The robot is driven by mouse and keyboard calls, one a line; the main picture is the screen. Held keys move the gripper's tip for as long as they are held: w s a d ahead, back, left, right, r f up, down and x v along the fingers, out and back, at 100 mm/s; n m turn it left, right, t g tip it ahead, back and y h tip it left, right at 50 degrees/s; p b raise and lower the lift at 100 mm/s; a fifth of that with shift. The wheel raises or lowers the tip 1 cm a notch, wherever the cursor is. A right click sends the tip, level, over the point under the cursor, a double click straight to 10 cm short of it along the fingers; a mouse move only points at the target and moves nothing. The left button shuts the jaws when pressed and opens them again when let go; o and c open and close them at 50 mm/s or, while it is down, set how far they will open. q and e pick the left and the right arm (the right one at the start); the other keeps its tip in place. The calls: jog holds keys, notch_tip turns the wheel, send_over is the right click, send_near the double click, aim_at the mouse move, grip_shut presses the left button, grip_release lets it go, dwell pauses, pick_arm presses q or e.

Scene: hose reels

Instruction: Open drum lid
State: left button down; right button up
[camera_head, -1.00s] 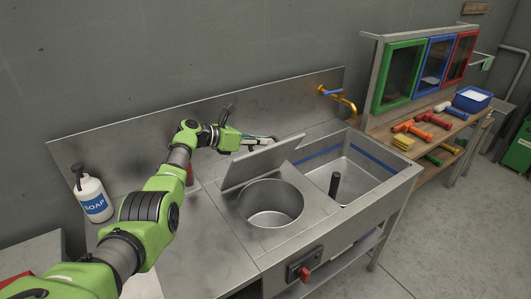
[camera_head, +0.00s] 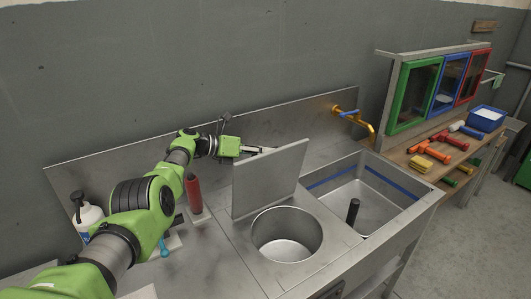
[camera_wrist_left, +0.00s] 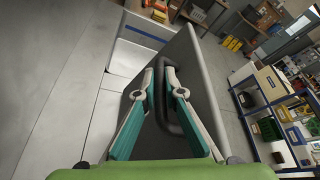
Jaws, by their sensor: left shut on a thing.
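The drum lid (camera_head: 270,180) is a flat grey metal plate standing raised, nearly upright, at the back of the round drum opening (camera_head: 287,236). The drum is open and looks empty. My left gripper (camera_head: 262,150) is behind the lid in the head view, with its fingertips partly hidden by the plate. In the left wrist view, my left gripper (camera_wrist_left: 166,92) is shut on the dark looped handle (camera_wrist_left: 171,128) of the lid. My right gripper is not in view.
A sink basin (camera_head: 365,192) with a black upright post (camera_head: 352,212) lies right of the drum, with a yellow tap (camera_head: 355,117) behind it. A soap bottle (camera_head: 88,216) and a red-handled tool (camera_head: 194,193) stand at left. A shelf with coloured tools (camera_head: 440,155) is farther right.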

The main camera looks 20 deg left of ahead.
pick_arm(q)
jog(key=c, duration=2.4)
grip_release()
jog(key=shift+s+a+r, duration=0.2)
jog(key=shift+s+a, duration=0.15)
jog(key=shift+a, duration=0.25)
jog(key=v, duration=1)
jog(key=shift+s+a, duration=0.15)
jog(key=shift+s, duration=0.1)
